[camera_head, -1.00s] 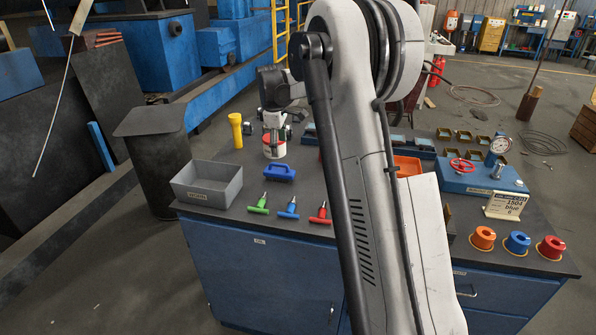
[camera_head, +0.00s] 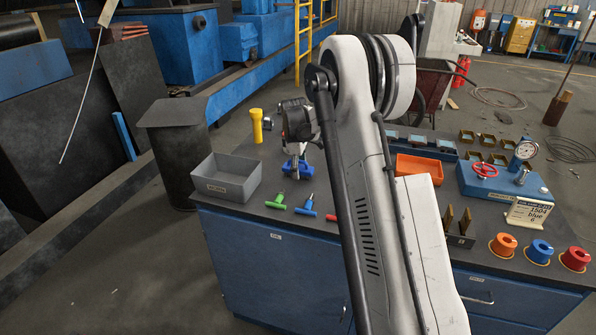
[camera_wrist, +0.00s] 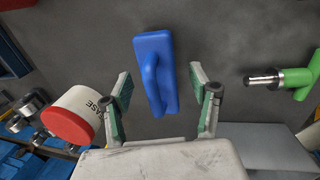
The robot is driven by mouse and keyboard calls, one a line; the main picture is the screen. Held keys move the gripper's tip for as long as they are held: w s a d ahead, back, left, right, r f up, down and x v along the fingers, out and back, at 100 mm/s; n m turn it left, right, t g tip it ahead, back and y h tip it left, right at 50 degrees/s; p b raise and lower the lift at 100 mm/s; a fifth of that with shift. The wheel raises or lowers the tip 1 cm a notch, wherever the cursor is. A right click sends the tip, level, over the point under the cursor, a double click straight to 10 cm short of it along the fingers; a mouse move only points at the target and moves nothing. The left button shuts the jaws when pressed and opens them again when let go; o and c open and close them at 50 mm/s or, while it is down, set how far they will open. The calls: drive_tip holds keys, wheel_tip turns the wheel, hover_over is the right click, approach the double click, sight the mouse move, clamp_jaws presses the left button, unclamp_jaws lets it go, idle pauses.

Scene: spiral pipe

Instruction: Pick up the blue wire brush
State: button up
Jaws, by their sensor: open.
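The blue wire brush (camera_wrist: 157,75) lies on the dark bench top, its handle side facing up in the wrist view. My gripper (camera_wrist: 160,95) is open, with one green-padded finger on each side of the brush. Gaps show between the fingers and the brush, and nothing is held. In the head view, my gripper (camera_head: 296,168) is over the brush (camera_head: 297,168), which is partly hidden. The brush's bristles are not visible.
A white can (camera_wrist: 80,112) with a red end and the word "EASE" is left of the gripper. A green-handled tool (camera_wrist: 300,77) lies to the right. A grey bin (camera_head: 226,178) stands left on the bench; a yellow flashlight (camera_head: 257,125) stands behind.

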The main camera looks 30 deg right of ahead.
drive_tip(key=shift+w+d+f, duration=0.15)
drive_tip(key=shift+f, duration=0.8)
clamp_jaws()
drive_tip(key=shift+r, duration=0.1)
drive_tip(key=shift+r, duration=0.55)
wheel_tip(320, 180, up, 3)
drive_tip(key=shift+f, duration=0.2)
drive_tip(key=s+a+r, duration=0.2)
drive_tip(key=a+r, duration=0.5)
drive_tip(key=a, duration=0.4)
drive_tip(key=shift+s+a, duration=0.2)
drive_tip(key=shift+s, duration=0.05)
drive_tip(key=shift+r, duration=0.1)
